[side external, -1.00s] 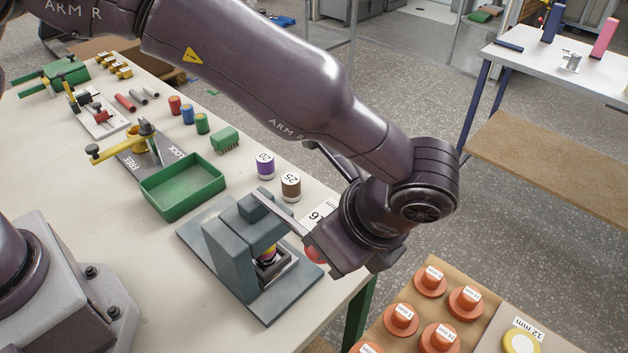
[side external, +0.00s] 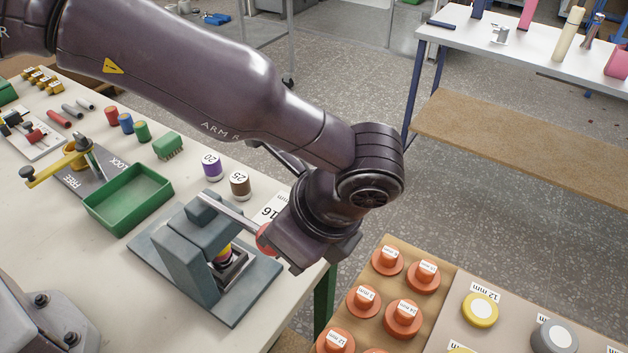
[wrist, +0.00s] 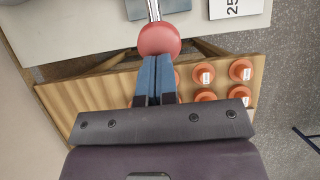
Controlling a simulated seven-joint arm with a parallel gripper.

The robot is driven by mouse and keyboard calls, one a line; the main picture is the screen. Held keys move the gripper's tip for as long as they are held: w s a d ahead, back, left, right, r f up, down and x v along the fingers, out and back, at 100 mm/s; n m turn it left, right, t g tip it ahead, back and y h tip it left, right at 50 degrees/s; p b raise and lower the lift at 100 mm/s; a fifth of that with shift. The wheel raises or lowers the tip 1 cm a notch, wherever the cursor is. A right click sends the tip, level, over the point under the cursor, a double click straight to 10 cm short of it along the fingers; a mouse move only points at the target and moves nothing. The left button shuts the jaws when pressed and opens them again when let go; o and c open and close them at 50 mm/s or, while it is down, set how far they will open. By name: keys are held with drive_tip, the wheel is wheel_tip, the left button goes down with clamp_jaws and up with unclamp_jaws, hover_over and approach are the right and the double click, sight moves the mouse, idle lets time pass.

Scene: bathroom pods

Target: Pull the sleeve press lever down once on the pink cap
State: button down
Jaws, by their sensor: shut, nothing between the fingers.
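The grey sleeve press (side external: 180,262) stands on its base plate near the table's front edge. Its metal lever (side external: 232,216) slopes down to the right and ends in a red knob (side external: 264,238). A small stacked piece with yellow and pinkish bands (side external: 223,254) sits under the press head, partly hidden, so I cannot clearly make out the pink cap. My gripper is at the knob; its fingers are hidden in the side view. In the wrist view my gripper (wrist: 155,62) is shut, its blue fingertips at the near side of the red knob (wrist: 159,39), apparently touching it, not around it.
A green tray (side external: 91,214), a purple cylinder (side external: 212,172) and a brown cylinder (side external: 239,190) stand behind the press. A wooden board (side external: 383,322) with several orange knobbed pieces lies right of the table. A white table (side external: 540,50) stands farther back.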

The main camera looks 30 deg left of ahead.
drive_tip(key=v, duration=1.3)
drive_tip(key=shift+d+f, duration=0.2)
drive_tip(key=shift+d, duration=0.2)
drive_tip(key=s+a+r+n+t+h, duration=0.2)
drive_tip(key=s+a+n, duration=0.2)
drive_tip(key=a, duration=0.7)
drive_tip(key=s+a+r+n+t+h, duration=0.1)
drive_tip(key=s+a+n, duration=0.3)
drive_tip(key=a+n, duration=0.4)
drive_tip(key=s+a+r+n+t+h, duration=0.2)
drive_tip(key=s+a+n, duration=0.2)
drive_tip(key=a, duration=1.2)
drive_tip(key=shift+s+a+r+n+t+h, duration=0.2)
drive_tip(key=shift+r+n+t+h, duration=0.1)
drive_tip(key=shift+n, duration=0.7)
drive_tip(key=c, duration=1.8)
unclamp_jaws()
